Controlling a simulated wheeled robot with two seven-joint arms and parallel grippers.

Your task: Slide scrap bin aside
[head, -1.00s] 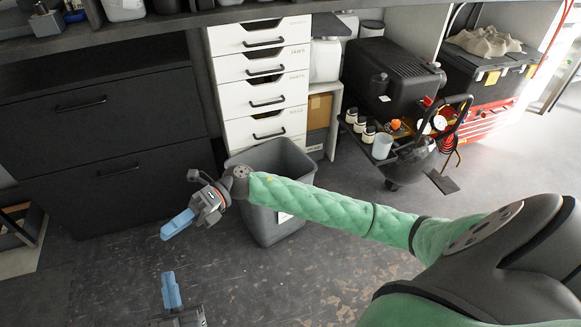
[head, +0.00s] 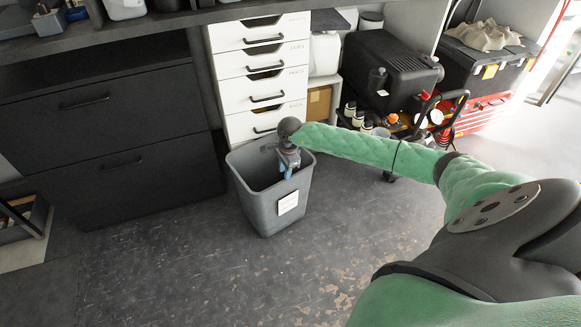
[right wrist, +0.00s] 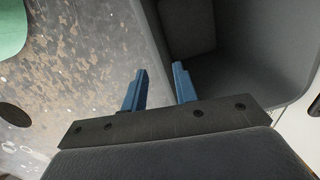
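The scrap bin (head: 254,207), a grey open-topped tub with a white label on its front, stands upright on the floor before the white drawers. My right gripper (head: 287,172) points down at its front-right rim, with the blue fingers partly hidden. In the right wrist view, the two blue fingers (right wrist: 160,82) are apart, with the bin's wall (right wrist: 152,35) between them. One finger is on the floor side, the other over the dark inside. I cannot tell whether they touch the wall. My left gripper is not in view.
White drawers (head: 262,90) and the dark cabinet (head: 110,165) stand behind and left of the bin. A black compressor (head: 385,70) and red toolbox (head: 487,115) are at the right. The floor (head: 190,270) in front of the bin is clear.

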